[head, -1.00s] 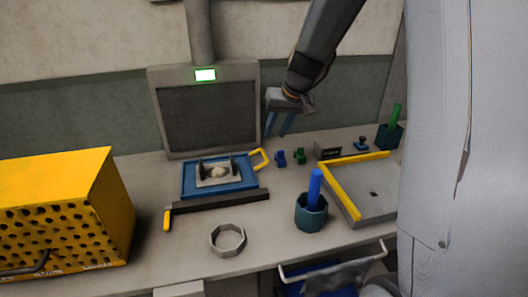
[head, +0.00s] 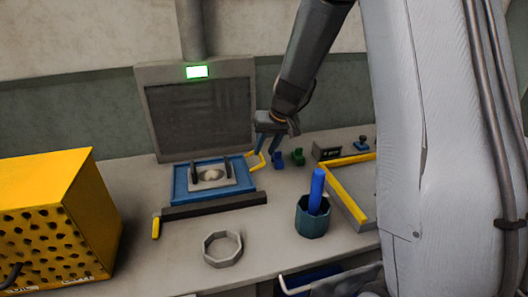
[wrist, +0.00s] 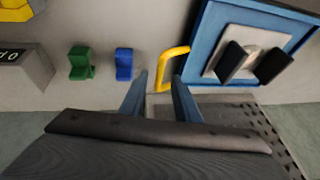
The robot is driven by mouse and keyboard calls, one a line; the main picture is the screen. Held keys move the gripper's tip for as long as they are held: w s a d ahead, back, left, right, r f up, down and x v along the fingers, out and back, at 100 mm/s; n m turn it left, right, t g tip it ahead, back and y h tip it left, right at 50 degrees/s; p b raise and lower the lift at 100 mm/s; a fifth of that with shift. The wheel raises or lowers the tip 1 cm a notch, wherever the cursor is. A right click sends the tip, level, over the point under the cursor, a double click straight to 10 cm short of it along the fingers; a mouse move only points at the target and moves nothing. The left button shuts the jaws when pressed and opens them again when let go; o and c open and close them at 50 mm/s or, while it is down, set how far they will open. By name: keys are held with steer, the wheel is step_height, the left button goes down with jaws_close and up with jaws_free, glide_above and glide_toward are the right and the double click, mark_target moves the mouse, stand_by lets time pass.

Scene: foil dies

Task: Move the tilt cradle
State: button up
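The tilt cradle appears to be the blue tray (head: 181,186) on the bench. It carries a pale plate (head: 222,184) with two dark uprights and a small pale lump between them. A yellow loop handle (head: 258,162) projects from its right side. In the wrist view the blue tray (wrist: 203,20) is at upper right and the yellow handle (wrist: 167,66) is near the centre. My gripper (head: 266,147) is open and empty beside the handle. In the wrist view my gripper (wrist: 160,82) has its fingertips apart, close to the handle; I cannot tell whether they touch it.
Blue (head: 278,160) and green (head: 297,157) small pieces stand right of the handle. A dark bar (head: 214,206) lies along the tray's front. A grey screen (head: 200,112) stands behind. A grey ring (head: 222,249), a teal cup (head: 312,219) and a yellow perforated box (head: 45,225) are nearer.

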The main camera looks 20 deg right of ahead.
steer(key=shift+x, duration=1.3)
steer(key=shift+c, duration=0.4)
jaws_close()
